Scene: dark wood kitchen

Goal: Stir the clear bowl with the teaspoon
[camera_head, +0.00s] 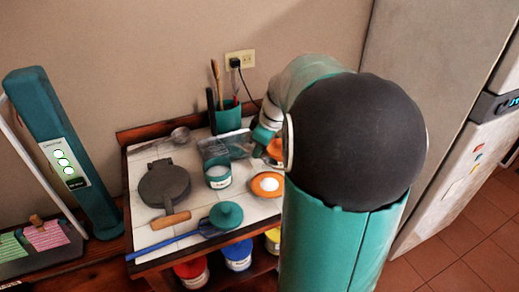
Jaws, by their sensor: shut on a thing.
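My arm reaches from the right over the table, and the end near my gripper (262,137) is small and partly hidden behind my own black joint. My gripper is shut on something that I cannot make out. It is just right of a clear, box-like container (226,145) and above an orange-rimmed dish. A small clear vessel (218,177) with pale contents stands left of and below the gripper. I cannot tell for sure which is the clear bowl. I cannot pick out the teaspoon.
The white-tiled table (146,228) holds a dark round iron (165,186) with a wooden handle, a metal ladle (180,135), a teal holder (228,118) with utensils, an orange dish (267,185) and a blue-handled tool (165,243). Colored jars (237,256) stand below. A wall is behind.

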